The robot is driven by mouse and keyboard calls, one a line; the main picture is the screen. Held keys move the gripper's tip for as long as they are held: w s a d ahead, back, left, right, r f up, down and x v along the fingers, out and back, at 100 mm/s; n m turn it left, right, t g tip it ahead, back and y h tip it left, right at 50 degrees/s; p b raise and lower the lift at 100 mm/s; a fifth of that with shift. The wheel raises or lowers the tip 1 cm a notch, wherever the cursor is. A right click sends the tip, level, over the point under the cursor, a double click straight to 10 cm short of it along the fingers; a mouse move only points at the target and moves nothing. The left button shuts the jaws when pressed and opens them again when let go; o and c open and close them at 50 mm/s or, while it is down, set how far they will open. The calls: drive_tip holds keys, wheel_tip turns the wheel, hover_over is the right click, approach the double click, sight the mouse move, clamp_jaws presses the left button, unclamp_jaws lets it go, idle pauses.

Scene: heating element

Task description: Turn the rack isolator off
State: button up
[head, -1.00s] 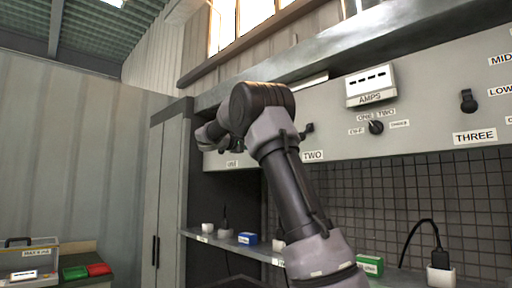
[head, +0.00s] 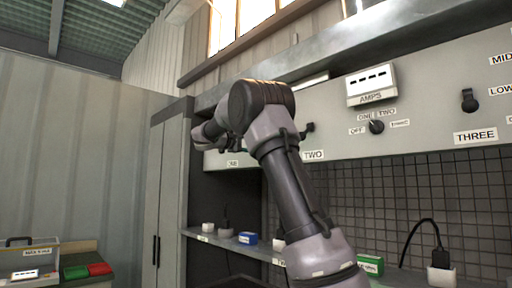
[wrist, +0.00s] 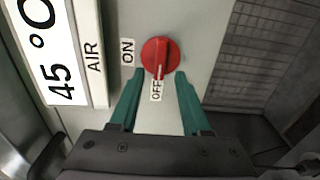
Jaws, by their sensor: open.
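A round red knob (wrist: 160,57) sits on the pale panel in the wrist view, with an "ON" label (wrist: 127,52) to its left and an "OFF" label (wrist: 157,90) below it. Its raised grip runs roughly up and down in the picture, its lower end towards "OFF". My gripper (wrist: 158,75) is open, its two green fingers on either side of the knob's lower edge. I cannot tell whether they touch it. In the head view my arm hides the gripper and the red knob.
A "45°C" display (wrist: 55,45) marked "AIR" is left of the knob. In the head view, an "AMPS" meter (head: 371,84) and black selector knob (head: 376,127) are on the panel. A shelf (head: 225,243) with small boxes runs below. A grey cabinet (head: 168,200) stands left.

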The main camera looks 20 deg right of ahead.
drive_tip(key=v, duration=0.9)
drive_tip(key=shift+a, duration=0.15)
drive_tip(key=s+d+f+m+g+y, duration=0.1)
drive_tip(key=s+d+f+y, duration=0.2)
drive_tip(key=s+f+y, duration=0.35)
drive_tip(key=s+d+f+m+g+y, duration=0.1)
drive_tip(key=s+d+f+y, duration=0.25)
drive_tip(key=s+f, duration=0.5)
drive_tip(key=s+a+f+m+t+y, duration=0.1)
drive_tip(key=s+a+f+m+y, duration=0.2)
drive_tip(key=s+a+f, duration=0.3)
drive_tip(key=s+a+f+m+t+y, duration=0.2)
drive_tip(key=s+a+f+y, duration=0.4)
drive_tip(key=s, duration=0.7)
drive_tip(key=shift+s+a+f+m, duration=0.15)
drive_tip(key=shift+a+f+m, duration=0.15)
drive_tip(key=shift+a+m, duration=0.5)
